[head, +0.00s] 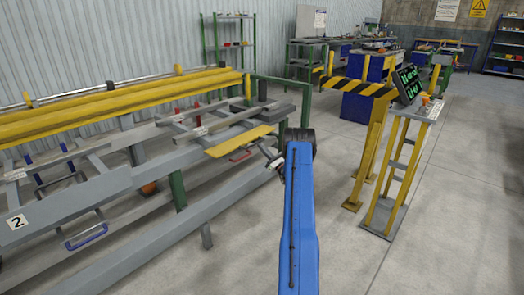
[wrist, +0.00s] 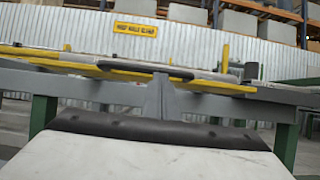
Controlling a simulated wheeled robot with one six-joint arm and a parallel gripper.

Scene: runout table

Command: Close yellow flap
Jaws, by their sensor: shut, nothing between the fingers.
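The yellow flap (head: 240,140) is a flat yellow plate at the right part of the runout table. In the head view it sticks out from the table's front side, roughly level, above a red handle (head: 243,155). My gripper (head: 271,158) is small in the head view, just right of the flap's right end and apart from it as far as I can tell. It is shut and holds nothing. In the wrist view a thin yellow strip (wrist: 215,87) runs across behind the grey upright in the middle; I cannot tell whether it is the flap's edge.
Long yellow rails (head: 110,102) run along the grey runout table. A blue handle (head: 87,238) hangs at the lower left. A striped barrier (head: 358,87) and a control stand (head: 405,150) are on the right. Floor between table and stand is clear.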

